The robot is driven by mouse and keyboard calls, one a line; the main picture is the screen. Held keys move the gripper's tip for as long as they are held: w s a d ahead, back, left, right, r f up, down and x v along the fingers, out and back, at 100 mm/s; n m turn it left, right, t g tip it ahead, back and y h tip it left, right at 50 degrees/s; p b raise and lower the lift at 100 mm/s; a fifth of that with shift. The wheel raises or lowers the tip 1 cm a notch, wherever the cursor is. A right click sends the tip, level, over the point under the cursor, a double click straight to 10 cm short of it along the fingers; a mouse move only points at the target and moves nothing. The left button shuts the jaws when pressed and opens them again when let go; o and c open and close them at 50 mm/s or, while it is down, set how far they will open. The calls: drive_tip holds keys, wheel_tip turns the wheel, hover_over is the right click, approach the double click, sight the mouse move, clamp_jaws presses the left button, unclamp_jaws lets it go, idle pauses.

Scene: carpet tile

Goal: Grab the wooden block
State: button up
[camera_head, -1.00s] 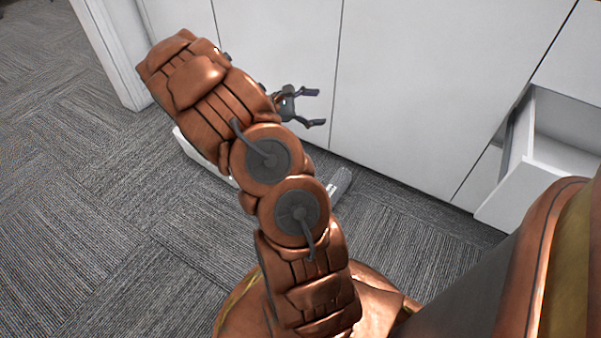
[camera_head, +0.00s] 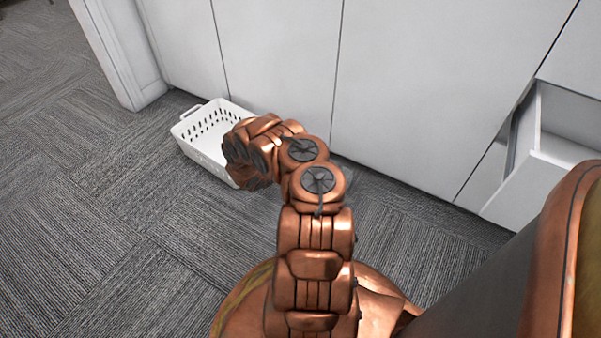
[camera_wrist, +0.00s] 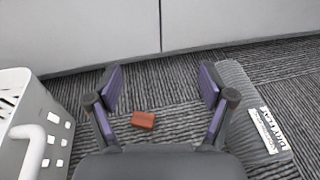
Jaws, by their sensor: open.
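The wooden block (camera_wrist: 143,120) is small and reddish-brown. In the wrist view it lies on the carpet, between and beyond the fingers of my gripper (camera_wrist: 159,85), a little left of centre. My gripper is open and nothing is between its fingertips. The block looks apart from both fingers. In the head view my arm hides both the block and the gripper.
A white slotted basket (camera_head: 203,135) stands on the carpet at the left; it also shows in the wrist view (camera_wrist: 45,135). A grey item with a label (camera_wrist: 262,130) lies right of the gripper. White cabinets (camera_head: 285,50) line the back. A drawer (camera_head: 540,165) stands open at right.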

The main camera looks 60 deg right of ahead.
drive_tip(key=w+a+f, duration=0.1)
drive_tip(key=f, duration=0.3)
drive_tip(key=w+a+f+n+t+y, duration=0.1)
drive_tip(key=a+f, duration=0.1)
drive_tip(key=f, duration=0.1)
drive_tip(key=w+a+f+t, duration=0.1)
drive_tip(key=f, duration=0.3)
drive_tip(key=shift+w+a+f+n+b, duration=0.2)
drive_tip(key=shift+f+n+b, duration=0.1)
drive_tip(key=shift+n+b, duration=0.1)
drive_tip(key=shift+t+y, duration=0.3)
drive_tip(key=shift+f+b+x, duration=0.15)
drive_tip(key=shift+b+x, duration=0.85)
drive_tip(key=shift+x, duration=0.75)
drive_tip(key=shift+f+b+x, duration=0.15)
drive_tip(key=shift+b+x, duration=0.85)
drive_tip(key=shift+x, duration=0.75)
drive_tip(key=shift+d, duration=0.25)
drive_tip(key=shift+r, duration=0.1)
drive_tip(key=shift+c, duration=0.5)
drive_tip(key=c, duration=0.8)
